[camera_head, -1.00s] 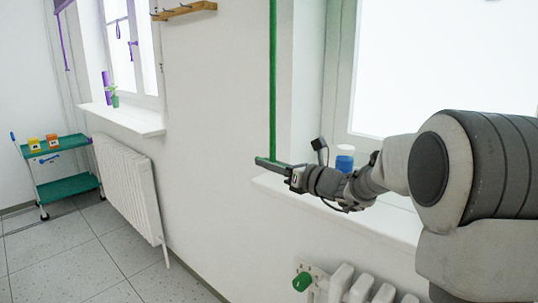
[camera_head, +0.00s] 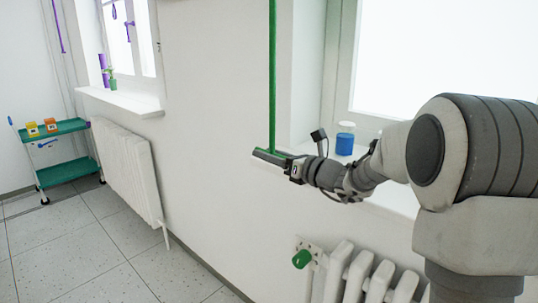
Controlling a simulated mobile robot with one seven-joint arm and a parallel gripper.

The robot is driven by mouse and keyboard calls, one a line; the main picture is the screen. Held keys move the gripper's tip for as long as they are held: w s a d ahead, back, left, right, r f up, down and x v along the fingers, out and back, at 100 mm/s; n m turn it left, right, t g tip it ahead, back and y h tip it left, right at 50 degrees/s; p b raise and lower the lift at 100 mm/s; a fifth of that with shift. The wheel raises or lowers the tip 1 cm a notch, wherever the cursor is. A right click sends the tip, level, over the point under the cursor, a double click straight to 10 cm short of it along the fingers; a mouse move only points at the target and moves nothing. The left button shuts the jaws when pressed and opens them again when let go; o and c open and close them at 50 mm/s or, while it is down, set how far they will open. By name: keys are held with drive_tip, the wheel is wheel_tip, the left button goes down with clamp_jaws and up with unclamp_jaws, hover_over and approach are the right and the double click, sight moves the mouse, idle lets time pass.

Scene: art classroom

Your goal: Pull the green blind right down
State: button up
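The green pull strap (camera_head: 272,75) runs straight down from the top edge of the head view to my gripper, beside the right window recess. The green blind itself is not in view; bright window glass shows at the right. My gripper (camera_head: 270,156) points left in front of the wall, close to the corner of the right window sill. It appears shut on the lower end of the green strap, where a little green shows along the fingers. The finger gap is too small to see clearly.
A blue jar (camera_head: 345,142) stands on the right sill, behind my wrist. A white radiator (camera_head: 345,272) with a green valve knob (camera_head: 301,259) is below. At the left are another radiator (camera_head: 125,170), a green trolley (camera_head: 62,175) and open floor.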

drive_tip(key=shift+s+r, duration=0.1)
drive_tip(key=p+v, duration=0.3)
drive_tip(key=v, duration=1.4)
drive_tip(key=shift+p, duration=0.4)
drive_tip(key=shift+d, duration=0.15)
